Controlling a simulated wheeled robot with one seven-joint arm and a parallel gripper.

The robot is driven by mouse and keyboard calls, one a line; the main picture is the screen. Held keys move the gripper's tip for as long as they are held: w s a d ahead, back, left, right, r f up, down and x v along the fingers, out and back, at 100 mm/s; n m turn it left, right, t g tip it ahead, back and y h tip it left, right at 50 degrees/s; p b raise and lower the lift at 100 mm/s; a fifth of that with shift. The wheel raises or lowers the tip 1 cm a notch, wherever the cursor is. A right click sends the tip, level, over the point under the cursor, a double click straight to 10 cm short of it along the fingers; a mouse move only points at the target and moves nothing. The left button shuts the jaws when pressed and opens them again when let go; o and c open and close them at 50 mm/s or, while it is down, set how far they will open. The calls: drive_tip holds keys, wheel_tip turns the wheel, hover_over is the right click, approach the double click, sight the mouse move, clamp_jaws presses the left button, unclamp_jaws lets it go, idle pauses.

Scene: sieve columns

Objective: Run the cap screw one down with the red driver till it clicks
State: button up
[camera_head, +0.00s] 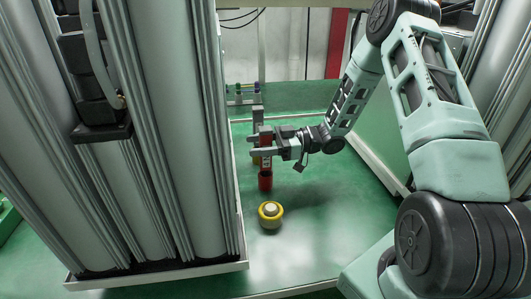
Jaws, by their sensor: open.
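The red driver (265,181) stands upright on the green work surface, red at the top and bottom with a paler band between. My gripper (259,146) reaches in from the right at the height of its upper part. The jaws are open, with the driver at or between them; whether they touch it I cannot tell. The gripper covers part of the driver. I cannot make out the cap screw; it is too small or hidden.
A yellow round piece with a pale top (270,213) sits on the green surface (310,225) in front of the driver. A grey post (257,115) stands behind. Tall grey columns (165,130) block the left. A rack with small coloured parts (242,90) is at the back.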

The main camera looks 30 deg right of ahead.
clamp_jaws()
